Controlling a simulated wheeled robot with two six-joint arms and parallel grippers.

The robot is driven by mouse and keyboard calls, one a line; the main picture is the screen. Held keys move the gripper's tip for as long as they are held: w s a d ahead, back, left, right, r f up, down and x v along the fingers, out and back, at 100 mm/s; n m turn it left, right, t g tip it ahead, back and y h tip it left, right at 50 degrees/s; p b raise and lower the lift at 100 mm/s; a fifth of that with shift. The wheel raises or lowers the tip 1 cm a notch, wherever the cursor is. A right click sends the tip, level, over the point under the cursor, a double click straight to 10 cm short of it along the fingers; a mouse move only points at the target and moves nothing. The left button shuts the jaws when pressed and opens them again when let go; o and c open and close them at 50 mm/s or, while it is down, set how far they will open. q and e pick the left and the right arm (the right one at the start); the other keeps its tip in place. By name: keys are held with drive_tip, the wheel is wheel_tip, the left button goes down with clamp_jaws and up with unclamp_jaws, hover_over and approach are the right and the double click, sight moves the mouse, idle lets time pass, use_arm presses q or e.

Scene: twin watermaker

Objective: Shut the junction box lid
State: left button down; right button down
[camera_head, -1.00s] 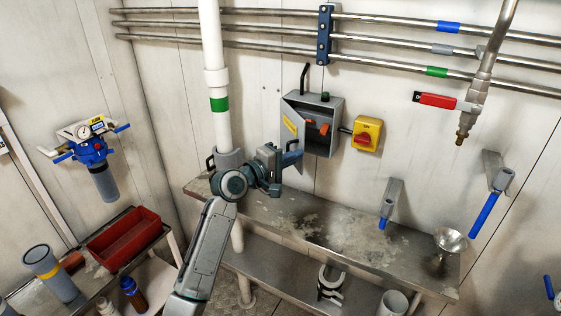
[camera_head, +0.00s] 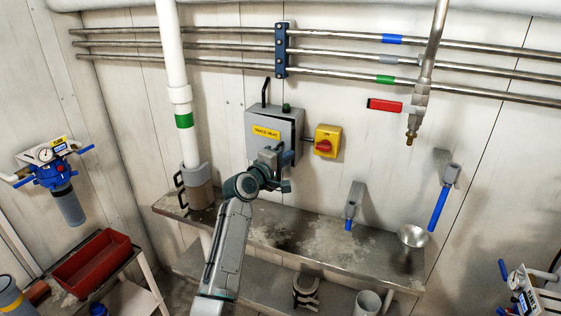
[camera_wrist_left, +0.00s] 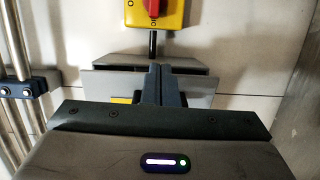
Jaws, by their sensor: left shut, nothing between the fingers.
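The grey junction box (camera_head: 291,120) is on the wall above the bench. Its lid (camera_head: 262,142), with a yellow label, now covers the front in the head view. In the left wrist view the lid (camera_wrist_left: 102,82) lies across the box, with a narrow dark gap along the edge nearest the yellow switch. My left gripper (camera_head: 291,158) is in front of the lid's lower right part, fingers together and empty. In the left wrist view its blue fingers (camera_wrist_left: 157,70) reach the lid; touching cannot be told for sure. My right gripper is out of view.
A yellow and red switch (camera_head: 327,141) is close at the box's right. A black handle (camera_head: 265,92) rises above the box. A white pipe (camera_head: 178,90) stands to the left. The metal bench (camera_head: 320,245) runs below, with a funnel (camera_head: 413,237) at its right.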

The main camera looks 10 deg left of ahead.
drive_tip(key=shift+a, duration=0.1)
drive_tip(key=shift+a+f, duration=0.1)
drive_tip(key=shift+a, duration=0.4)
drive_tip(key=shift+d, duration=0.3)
